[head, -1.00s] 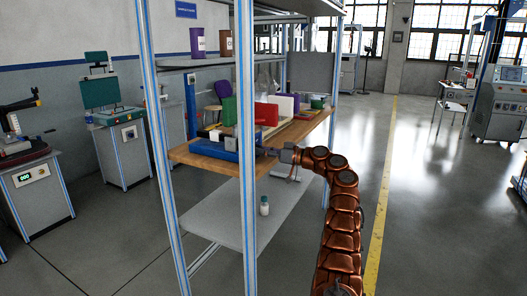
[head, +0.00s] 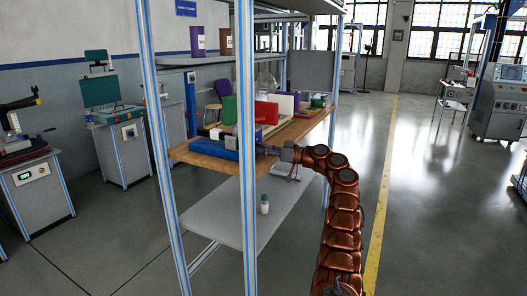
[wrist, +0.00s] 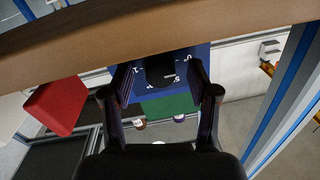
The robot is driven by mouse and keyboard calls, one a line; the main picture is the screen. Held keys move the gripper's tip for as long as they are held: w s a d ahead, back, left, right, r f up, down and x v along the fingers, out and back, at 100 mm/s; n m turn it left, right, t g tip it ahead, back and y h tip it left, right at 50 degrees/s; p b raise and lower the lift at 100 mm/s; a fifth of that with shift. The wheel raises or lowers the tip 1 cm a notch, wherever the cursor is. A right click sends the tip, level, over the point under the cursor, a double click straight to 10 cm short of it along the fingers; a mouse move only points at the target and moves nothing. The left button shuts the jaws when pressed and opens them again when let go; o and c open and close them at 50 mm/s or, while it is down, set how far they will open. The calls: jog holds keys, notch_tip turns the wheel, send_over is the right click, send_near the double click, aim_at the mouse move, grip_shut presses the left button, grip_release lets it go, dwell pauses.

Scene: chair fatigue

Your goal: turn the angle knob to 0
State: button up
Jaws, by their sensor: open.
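In the wrist view a dark round knob (wrist: 160,75) with a white mark sits on a blue panel (wrist: 140,103) with white lettering, part of which is cut off by my fingers. My gripper (wrist: 160,80) is open, with one black finger on each side of the knob. I cannot tell whether the fingers touch it. In the head view my gripper (head: 272,150) is at the front right end of a blue box (head: 226,144) on the wooden shelf. The knob is too small to make out there.
The wooden shelf (head: 207,160) carries a red block (head: 266,114), a green block (head: 230,110) and other items. Upright metal posts (head: 246,210) stand close to the arm. A small bottle (head: 264,207) stands on the lower shelf.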

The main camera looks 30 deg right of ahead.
jog(key=v, duration=1.2)
dwell(0.3)
